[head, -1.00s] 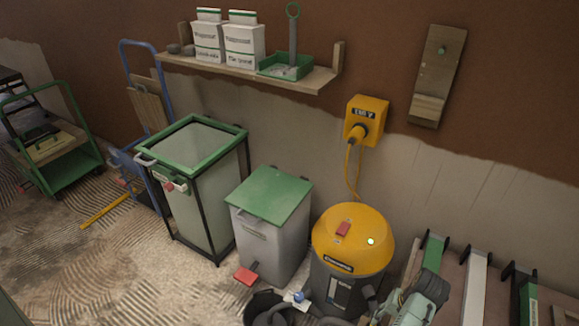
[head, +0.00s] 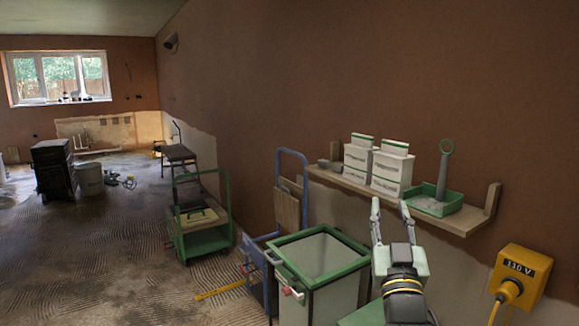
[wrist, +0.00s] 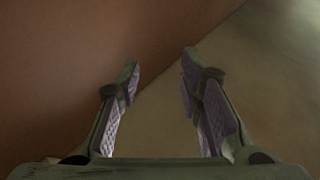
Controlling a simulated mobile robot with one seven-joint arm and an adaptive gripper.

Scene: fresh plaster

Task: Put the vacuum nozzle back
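No vacuum nozzle can be made out in the current views, and the yellow vacuum is out of frame. My gripper (head: 389,203) points upward in front of the wall shelf in the head view. Its two fingers stand apart with nothing between them. The wrist view also shows the open, empty gripper (wrist: 160,65), with only blurred wall and a paler surface beyond. The yellow 110 V socket box (head: 522,270) is on the wall at the lower right, with a yellow plug and cable in it.
A wooden shelf (head: 335,179) holds white boxes (head: 376,167) and a green tray (head: 452,206) with a scoop-like tool. Below stand a green-rimmed bin (head: 318,257), a blue hand truck (head: 306,190) and a green cart (head: 205,240). Open floor (head: 110,250) lies left.

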